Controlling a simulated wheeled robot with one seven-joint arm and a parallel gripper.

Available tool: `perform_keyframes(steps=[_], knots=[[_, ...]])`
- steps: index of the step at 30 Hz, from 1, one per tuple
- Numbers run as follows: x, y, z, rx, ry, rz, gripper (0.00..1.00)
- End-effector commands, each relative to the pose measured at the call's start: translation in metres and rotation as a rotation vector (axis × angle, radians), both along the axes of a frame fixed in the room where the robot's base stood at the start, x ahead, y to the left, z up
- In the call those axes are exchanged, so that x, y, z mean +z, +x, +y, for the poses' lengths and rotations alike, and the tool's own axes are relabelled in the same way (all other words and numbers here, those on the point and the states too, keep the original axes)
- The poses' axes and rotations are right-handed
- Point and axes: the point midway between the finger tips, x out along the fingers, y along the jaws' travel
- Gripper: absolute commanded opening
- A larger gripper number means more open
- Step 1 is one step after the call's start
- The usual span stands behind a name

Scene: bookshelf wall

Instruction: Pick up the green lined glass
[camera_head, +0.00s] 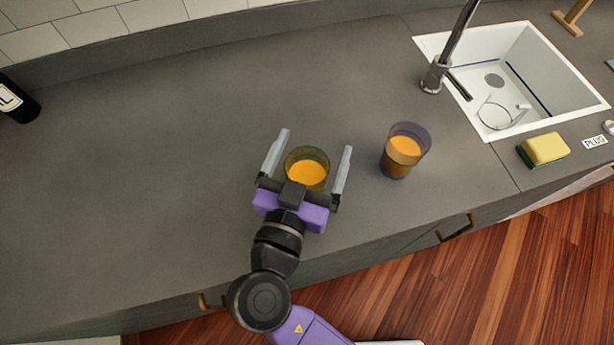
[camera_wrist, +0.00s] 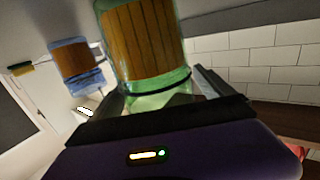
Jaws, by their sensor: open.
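The green lined glass (camera_head: 307,168) holds something orange and stands on the grey counter. In the wrist view the green glass (camera_wrist: 143,45) fills the top middle, close to the gripper. My gripper (camera_head: 313,143) is open, with one finger on each side of the green glass. Clear space shows between each finger and the glass in the head view. The gripper's body hides the glass's near lower part. A second glass, bluish and also with orange inside (camera_head: 404,150), stands apart to the right; it also shows in the wrist view (camera_wrist: 76,64).
A white sink (camera_head: 537,75) with a faucet (camera_head: 437,75) is at the upper right. A yellow-green sponge (camera_head: 543,149) lies near it. A dark bottle (camera_head: 17,101) is at the far left. The counter left of my gripper is clear.

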Motion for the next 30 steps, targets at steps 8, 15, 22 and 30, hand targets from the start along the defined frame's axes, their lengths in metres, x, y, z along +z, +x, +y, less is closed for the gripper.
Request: perform_keyframes(steps=[8,15,22,30], knots=[[0.0,0.0,0.0,0.0,0.0,0.0,0.5],[0.0,-0.001,0.0,0.0,0.0,0.0,0.03],[0.001,-0.001,0.0,0.0,0.0,-0.002,0.0],[0.031,0.0,0.0,-0.001,0.005,-0.006,0.0]])
